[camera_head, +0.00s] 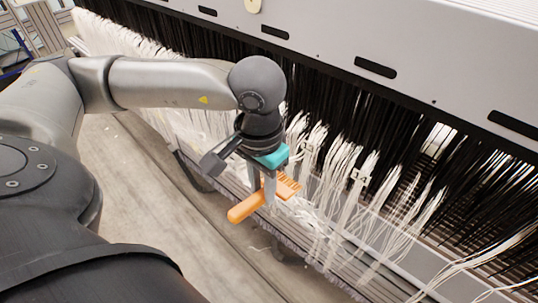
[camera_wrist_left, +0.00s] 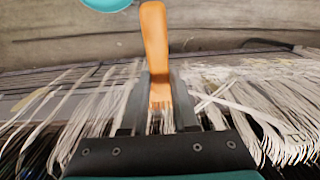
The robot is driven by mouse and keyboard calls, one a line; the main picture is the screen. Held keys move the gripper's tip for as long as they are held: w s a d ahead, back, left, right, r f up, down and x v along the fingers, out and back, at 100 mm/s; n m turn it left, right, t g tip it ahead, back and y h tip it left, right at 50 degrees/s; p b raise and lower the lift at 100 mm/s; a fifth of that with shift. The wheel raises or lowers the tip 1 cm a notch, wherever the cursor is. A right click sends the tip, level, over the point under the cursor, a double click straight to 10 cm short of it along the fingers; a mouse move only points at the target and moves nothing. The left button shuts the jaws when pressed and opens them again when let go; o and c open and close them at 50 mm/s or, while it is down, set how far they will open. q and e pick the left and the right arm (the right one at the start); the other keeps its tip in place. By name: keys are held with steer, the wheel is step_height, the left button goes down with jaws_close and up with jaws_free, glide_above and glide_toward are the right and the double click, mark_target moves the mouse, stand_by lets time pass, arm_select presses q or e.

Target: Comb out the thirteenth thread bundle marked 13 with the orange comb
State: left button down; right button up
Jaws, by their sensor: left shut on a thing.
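My left gripper (camera_head: 264,186) is shut on the orange comb (camera_head: 244,208). The comb's handle points down and left in the head view, and its teeth point toward the threads. In the left wrist view the comb (camera_wrist_left: 154,42) stands between the fingers (camera_wrist_left: 160,88), handle away from the palm, teeth near the palm. White thread bundles (camera_head: 345,185) hang in a row beside and to the right of the gripper. They also show in the left wrist view (camera_wrist_left: 262,98). Whether the teeth touch threads I cannot tell. Small tags sit on some bundles, but no number 13 is readable. My right gripper is out of view.
A large grey machine (camera_head: 420,60) with dark slots stands behind the bundles. Dense black threads (camera_head: 340,105) hang below its edge. A metal rail runs under the white bundles. The floor (camera_head: 160,205) at the lower left is largely clear. A teal round shape (camera_wrist_left: 107,3) shows in the wrist view.

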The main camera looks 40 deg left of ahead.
arm_select(q)
steer(key=shift+w+r+p, duration=0.1)
steer(key=shift+w+p, duration=0.2)
steer(key=shift+w, duration=0.55)
steer(key=w, duration=0.4)
steer(key=shift+d+p, duration=0.2)
steer(key=shift+p, duration=0.1)
steer(key=shift+w, duration=0.5)
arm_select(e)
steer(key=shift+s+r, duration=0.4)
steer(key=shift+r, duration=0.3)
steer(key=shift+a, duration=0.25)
arm_select(q)
steer(key=shift+w, duration=0.15)
steer(key=shift+w, duration=0.35)
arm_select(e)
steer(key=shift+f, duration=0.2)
arm_select(q)
steer(key=shift+w, duration=0.3)
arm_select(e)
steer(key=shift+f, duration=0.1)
arm_select(q)
steer(key=shift+b, duration=0.3)
